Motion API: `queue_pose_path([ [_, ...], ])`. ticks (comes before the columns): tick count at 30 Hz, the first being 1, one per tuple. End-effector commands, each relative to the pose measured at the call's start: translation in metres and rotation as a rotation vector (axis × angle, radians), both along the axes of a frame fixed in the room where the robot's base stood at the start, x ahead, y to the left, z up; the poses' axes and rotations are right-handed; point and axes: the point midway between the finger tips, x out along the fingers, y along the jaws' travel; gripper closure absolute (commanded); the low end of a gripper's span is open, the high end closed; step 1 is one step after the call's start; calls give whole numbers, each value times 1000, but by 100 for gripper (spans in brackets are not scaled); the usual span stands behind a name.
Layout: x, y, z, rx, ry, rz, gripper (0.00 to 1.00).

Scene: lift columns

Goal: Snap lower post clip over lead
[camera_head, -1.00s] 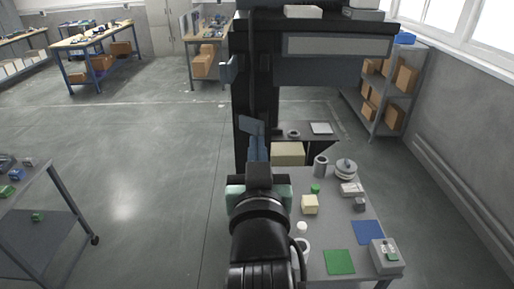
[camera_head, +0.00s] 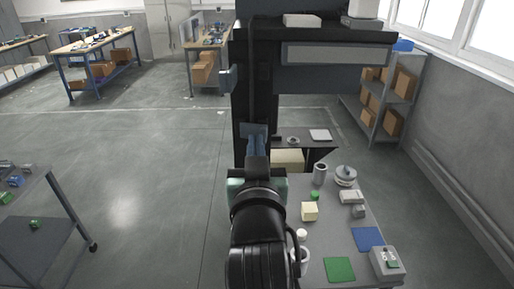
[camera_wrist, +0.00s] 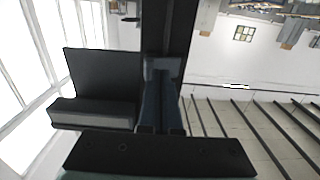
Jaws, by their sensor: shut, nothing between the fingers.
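The dark lift column (camera_head: 241,110) stands upright ahead of me, with a thin dark lead running down its front face. The lower post clip (camera_head: 254,130) is a blue-grey plate low on the column. My gripper (camera_head: 257,142) is shut and empty, its blue fingers just below the clip and seeming to touch it. In the wrist view, the fingertips of my gripper (camera_wrist: 162,84) meet the grey-blue clip (camera_wrist: 162,66) against the dark column (camera_wrist: 180,25). Whether the clip is closed around the lead is hidden. A second, upper clip (camera_head: 226,78) sticks out at the column's left side.
A grey worktable (camera_head: 345,210) at right holds several small items, a green mat (camera_head: 340,269) and a blue mat (camera_head: 367,238). A black shelf (camera_head: 310,139) juts from the column. A dark lift carriage (camera_head: 330,75) hangs above. The floor at left is open.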

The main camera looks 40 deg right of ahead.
Motion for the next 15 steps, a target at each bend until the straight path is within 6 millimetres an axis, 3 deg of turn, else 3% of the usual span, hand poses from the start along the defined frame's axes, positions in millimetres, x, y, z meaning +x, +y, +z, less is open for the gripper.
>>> queue_pose_path([
  [15,6,-5,0,0,0,-1,100],
])
